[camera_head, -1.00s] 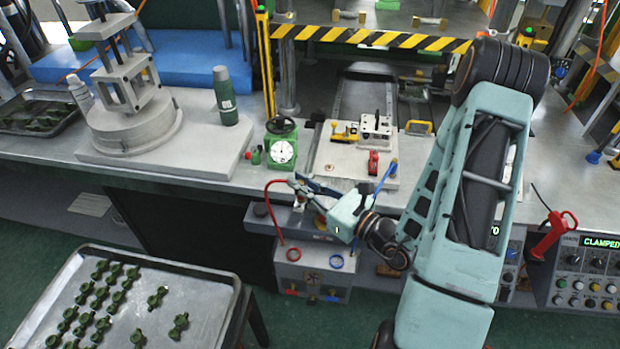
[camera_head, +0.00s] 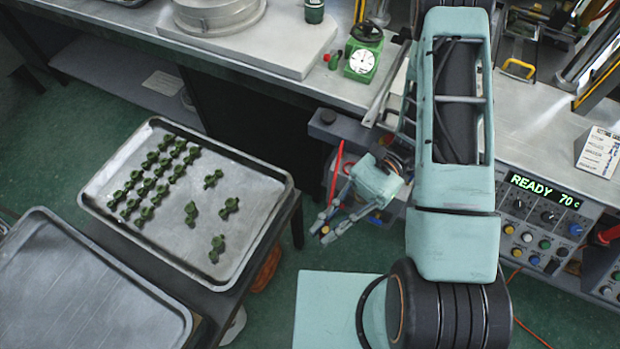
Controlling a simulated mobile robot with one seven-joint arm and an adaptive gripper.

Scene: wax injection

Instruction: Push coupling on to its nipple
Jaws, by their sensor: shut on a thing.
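My gripper (camera_head: 327,231) is low in front of the bench, left of my arm, with its fingers pointing down and left. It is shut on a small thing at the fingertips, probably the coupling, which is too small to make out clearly. A red hose (camera_head: 335,172) rises just above and behind the fingers. Whether it joins the held thing I cannot tell. The nipple cannot be made out; my arm and gripper cover much of the bench front there.
A metal tray (camera_head: 262,162) with several green parts stands left of my gripper, and an empty tray (camera_head: 85,290) is nearer. A green dial gauge (camera_head: 362,62) stands on the bench (camera_head: 300,88). A control panel (camera_head: 540,215) reading READY 70 C is at the right. Green floor shows between.

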